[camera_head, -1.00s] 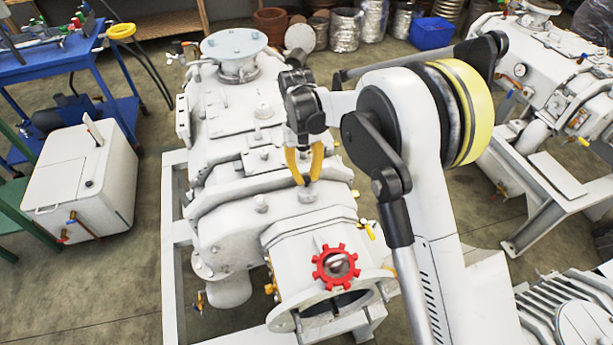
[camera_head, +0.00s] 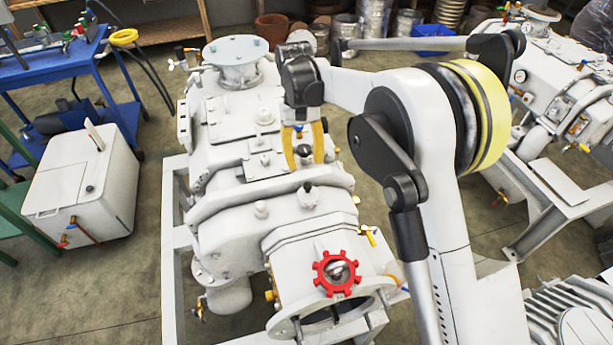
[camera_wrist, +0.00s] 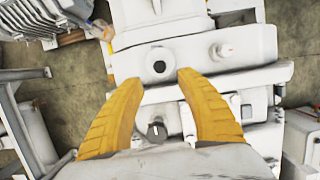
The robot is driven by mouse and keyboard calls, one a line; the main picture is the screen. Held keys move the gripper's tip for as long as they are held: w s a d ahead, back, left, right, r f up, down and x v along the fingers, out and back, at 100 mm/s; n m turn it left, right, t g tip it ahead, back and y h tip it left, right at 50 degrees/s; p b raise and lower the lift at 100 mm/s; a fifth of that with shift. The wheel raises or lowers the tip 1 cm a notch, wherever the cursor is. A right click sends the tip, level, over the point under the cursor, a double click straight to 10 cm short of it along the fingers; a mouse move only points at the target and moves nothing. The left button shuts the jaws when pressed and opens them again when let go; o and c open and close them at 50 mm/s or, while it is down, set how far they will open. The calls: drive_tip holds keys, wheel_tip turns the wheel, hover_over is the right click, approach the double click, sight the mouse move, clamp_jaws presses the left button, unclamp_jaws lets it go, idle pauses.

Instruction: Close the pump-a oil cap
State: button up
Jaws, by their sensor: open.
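The near white pump (camera_head: 235,235) fills the middle of the head view. On it stands a short white port (camera_head: 308,196) with a dark top; in the wrist view its round black opening (camera_wrist: 159,67) faces up, beyond my fingertips. A black cap-like knob (camera_head: 304,150) with a white mark sits behind the port. In the wrist view this knob (camera_wrist: 156,132) shows between the lower parts of my fingers. My gripper (camera_head: 305,163) is open with two yellow fingers, above the pump; nothing is seen gripped. I cannot tell the fingers' exact height over the knob.
A red handwheel (camera_head: 336,273) and an open flange are at the pump's front. A white knob (camera_head: 261,209) stands left of the port. A tall flanged pipe (camera_head: 235,60) rises at the back. A second white pump (camera_head: 565,100) is at right, a blue cart (camera_head: 60,70) at left.

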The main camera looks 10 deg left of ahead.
drive_tip(key=v, duration=0.5)
idle(0.3)
drive_tip(key=s+d+r+m+t+y, duration=0.1)
drive_tip(key=s+d+r+t, duration=0.1)
drive_tip(key=d+r, duration=0.55)
drive_tip(key=s+d+r+m+t+y, duration=0.1)
drive_tip(key=s+d+r+m+t, duration=0.2)
drive_tip(key=d, duration=0.8)
drive_tip(key=s+d+f+m+t, duration=0.2)
drive_tip(key=s+d+f+t, duration=0.1)
drive_tip(key=s+d, duration=1.2)
drive_tip(key=shift+s+d+t, duration=0.4)
drive_tip(key=shift+d+t, duration=0.35)
drive_tip(key=shift+t, duration=0.15)
